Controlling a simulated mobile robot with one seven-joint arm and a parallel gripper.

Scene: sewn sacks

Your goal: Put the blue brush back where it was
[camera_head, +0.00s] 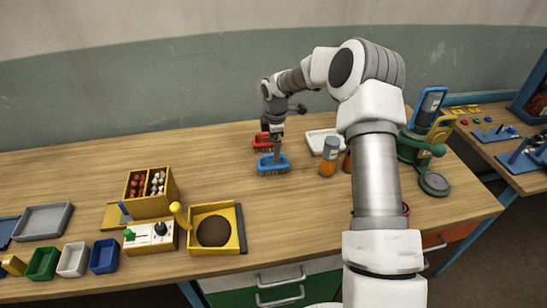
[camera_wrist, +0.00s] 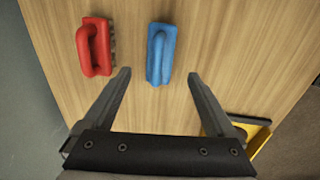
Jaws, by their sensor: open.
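The blue brush (camera_head: 273,164) lies on the wooden table, bristles down, below my gripper in the head view. In the wrist view the blue brush (camera_wrist: 160,54) lies ahead of the fingertips, between their lines and apart from them. A red brush (camera_head: 263,142) lies just behind it, and in the wrist view the red brush (camera_wrist: 94,47) is to its left. My gripper (camera_wrist: 158,74) is open and empty. In the head view my gripper (camera_head: 277,153) is just above the blue brush; the fingertips are too small to make out there.
A white tray (camera_head: 322,134) and an orange bottle (camera_head: 329,157) stand right of the brushes. A yellow tray with dark contents (camera_head: 239,226), a yellow box (camera_head: 172,188) and several small bins lie at the front left.

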